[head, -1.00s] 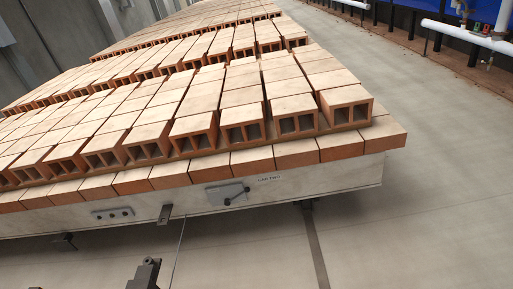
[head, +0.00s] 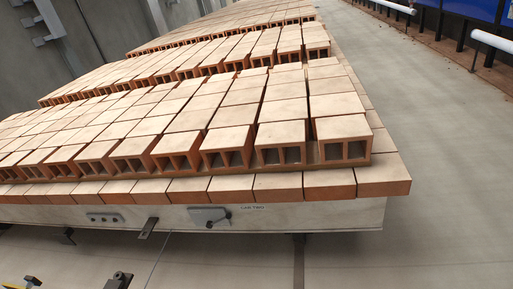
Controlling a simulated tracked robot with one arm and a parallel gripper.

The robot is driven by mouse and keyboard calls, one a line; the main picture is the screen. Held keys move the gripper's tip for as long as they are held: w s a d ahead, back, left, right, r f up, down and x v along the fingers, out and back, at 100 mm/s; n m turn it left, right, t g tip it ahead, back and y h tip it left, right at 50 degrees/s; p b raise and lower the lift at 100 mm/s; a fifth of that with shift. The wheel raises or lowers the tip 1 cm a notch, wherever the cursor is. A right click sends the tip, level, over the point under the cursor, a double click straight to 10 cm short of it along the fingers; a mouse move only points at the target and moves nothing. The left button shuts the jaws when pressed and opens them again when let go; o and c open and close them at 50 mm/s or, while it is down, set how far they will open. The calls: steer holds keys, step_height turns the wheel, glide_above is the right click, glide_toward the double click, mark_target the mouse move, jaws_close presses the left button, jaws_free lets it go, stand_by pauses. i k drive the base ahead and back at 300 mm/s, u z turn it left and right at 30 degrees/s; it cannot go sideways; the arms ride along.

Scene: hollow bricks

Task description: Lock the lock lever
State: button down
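The lock lever (head: 218,219) is a small dark handle on a light grey plate (head: 203,213). I cannot make out my gripper in the head view, and nothing touches the lever.
The car's beam (head: 310,218) carries rows of hollow bricks (head: 225,140) just above the lever. A dark bracket (head: 147,228) and a plate with holes (head: 105,217) are to its left. Dark parts (head: 118,281) show at the bottom edge. Grey floor is open at right.

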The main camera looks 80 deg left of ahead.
mark_target(209, 223)
steer(key=u, duration=0.05)
steer(key=i, duration=2.35)
steer(key=u, duration=3.2)
steer(key=i, duration=1.1)
